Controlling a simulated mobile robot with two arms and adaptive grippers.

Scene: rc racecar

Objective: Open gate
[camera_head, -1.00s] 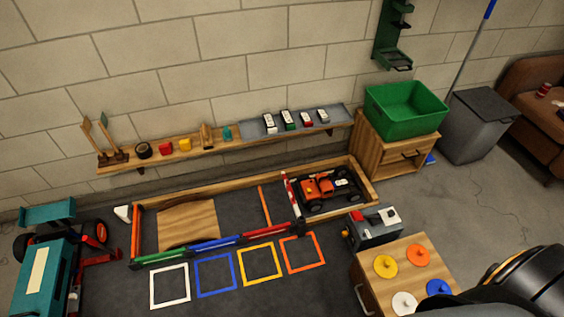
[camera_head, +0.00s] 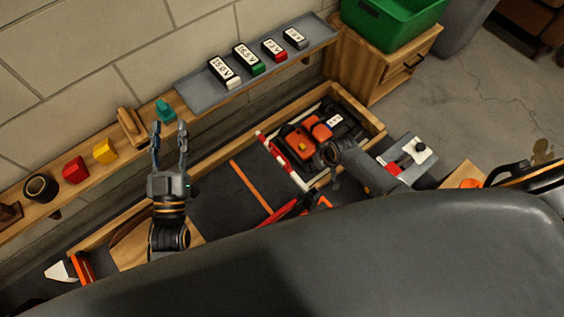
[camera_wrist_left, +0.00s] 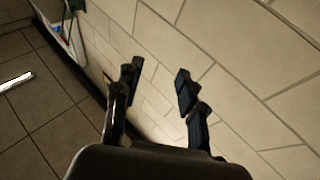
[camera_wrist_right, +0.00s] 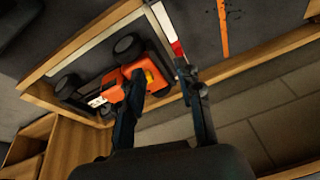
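The gate is a red-and-white striped bar (camera_head: 274,152) lying across the wooden-edged track, in front of the orange and black racecar (camera_head: 306,138). In the right wrist view the striped bar (camera_wrist_right: 165,28) is beyond my right gripper (camera_wrist_right: 160,72), whose fingers are spread and empty. Its right fingertip appears close to the bar's near end; I cannot tell if they touch. The racecar (camera_wrist_right: 140,78) lies beneath the left finger. My left gripper (camera_head: 169,128) is raised over the left part of the track, fingers apart and empty. It also shows open in the left wrist view (camera_wrist_left: 158,75).
A wooden shelf (camera_head: 50,208) with blocks and a grey tray (camera_head: 205,96) with labelled battery packs runs along the wall. A green bin (camera_head: 385,22) stands on a wooden cabinet (camera_head: 385,75). A grey device (camera_head: 420,152) stands right of the track. My dark body hides the foreground.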

